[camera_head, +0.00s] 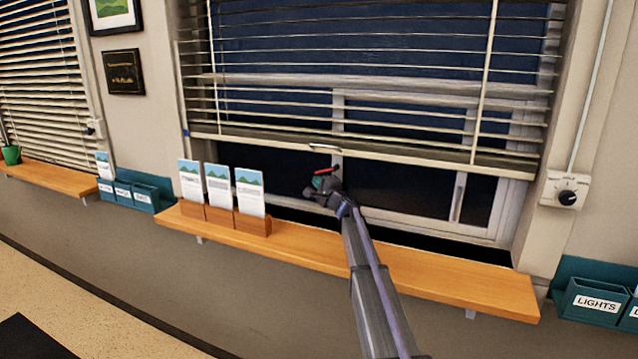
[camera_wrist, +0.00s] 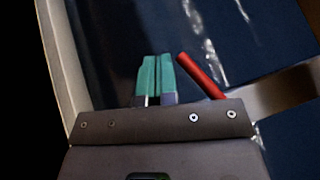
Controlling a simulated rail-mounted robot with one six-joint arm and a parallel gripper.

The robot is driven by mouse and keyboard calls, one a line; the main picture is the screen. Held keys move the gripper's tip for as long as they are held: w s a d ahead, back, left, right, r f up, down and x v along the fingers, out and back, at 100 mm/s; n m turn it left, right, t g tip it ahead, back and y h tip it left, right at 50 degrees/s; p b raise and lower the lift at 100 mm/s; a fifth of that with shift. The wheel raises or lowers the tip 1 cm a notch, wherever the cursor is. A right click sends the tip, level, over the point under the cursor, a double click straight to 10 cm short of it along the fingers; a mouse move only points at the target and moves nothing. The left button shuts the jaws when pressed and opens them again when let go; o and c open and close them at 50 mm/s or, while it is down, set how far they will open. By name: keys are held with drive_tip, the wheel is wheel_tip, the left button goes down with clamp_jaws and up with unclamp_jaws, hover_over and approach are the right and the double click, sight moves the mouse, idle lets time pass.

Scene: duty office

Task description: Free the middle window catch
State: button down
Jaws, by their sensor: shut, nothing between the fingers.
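The window (camera_head: 420,195) stands behind a partly lowered blind, with its lower part uncovered. A red lever (camera_head: 323,171), which looks like the window catch, shows just below the blind's bottom rail. It also shows in the wrist view as a slanted red bar (camera_wrist: 201,75). My gripper (camera_head: 318,184) is at the lever, in front of the window frame. In the wrist view its teal fingertips (camera_wrist: 154,72) are together and empty, just left of the red bar. I cannot tell whether they touch it. The catch's base is hidden by my gripper.
The blind's bottom rail (camera_head: 375,157) with a small handle (camera_head: 324,147) hangs just above my gripper. A wooden sill (camera_head: 440,278) runs below, with leaflet holders (camera_head: 222,214) at left. A dial (camera_head: 567,197) is on the right wall, above teal bins (camera_head: 592,302).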

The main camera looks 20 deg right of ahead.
drive_tip(key=shift+s, duration=0.1)
drive_tip(key=b+v, duration=0.2)
drive_tip(key=v, duration=0.8)
drive_tip(key=shift+s, duration=0.3)
drive_tip(key=shift+f, duration=0.1)
